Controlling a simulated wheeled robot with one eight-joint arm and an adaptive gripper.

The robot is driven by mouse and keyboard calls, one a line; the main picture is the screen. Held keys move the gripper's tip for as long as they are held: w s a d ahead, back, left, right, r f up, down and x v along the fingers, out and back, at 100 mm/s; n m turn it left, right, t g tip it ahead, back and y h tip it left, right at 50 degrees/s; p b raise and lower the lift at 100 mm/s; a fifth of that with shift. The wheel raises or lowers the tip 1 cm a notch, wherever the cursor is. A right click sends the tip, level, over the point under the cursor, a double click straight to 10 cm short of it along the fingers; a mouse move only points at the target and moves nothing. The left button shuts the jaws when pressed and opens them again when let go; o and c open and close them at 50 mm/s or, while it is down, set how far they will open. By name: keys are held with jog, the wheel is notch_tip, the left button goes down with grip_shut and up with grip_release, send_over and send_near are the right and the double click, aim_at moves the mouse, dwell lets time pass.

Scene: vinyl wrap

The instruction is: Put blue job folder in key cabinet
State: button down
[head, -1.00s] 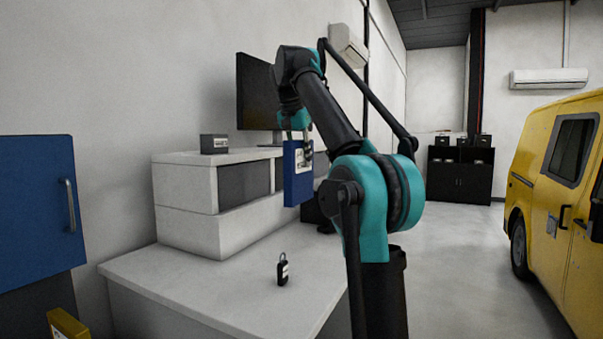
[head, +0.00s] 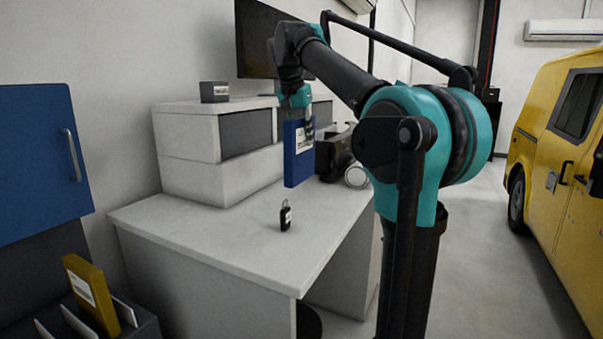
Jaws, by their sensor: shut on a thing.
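The blue job folder (head: 298,158) hangs upright from my gripper (head: 297,115), above the white desk. It has a white label near its top. My gripper is shut on the folder's upper edge, and the fingertips are partly hidden by the folder and the hand. A blue cabinet door or panel (head: 35,160) with a grey vertical handle is on the wall at the far left, and I take it for the key cabinet. Its right edge with the handle shows, and its left part is cut off by the picture edge. I cannot see inside it.
A small black key fob (head: 285,216) stands on the white desk (head: 230,232). A yellow folder (head: 91,291) stands in a dark file rack (head: 143,325) at lower left. A small grey box (head: 214,91) sits on the white counter unit (head: 187,133). A yellow van (head: 560,150) is right.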

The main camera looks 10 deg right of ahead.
aim_at(302, 170)
notch_tip(302, 170, down, 11)
jog(key=shift+r, duration=0.15)
dwell(0.4)
jog(key=c, duration=1.3)
grip_release()
jog(key=shift+o, duration=0.2)
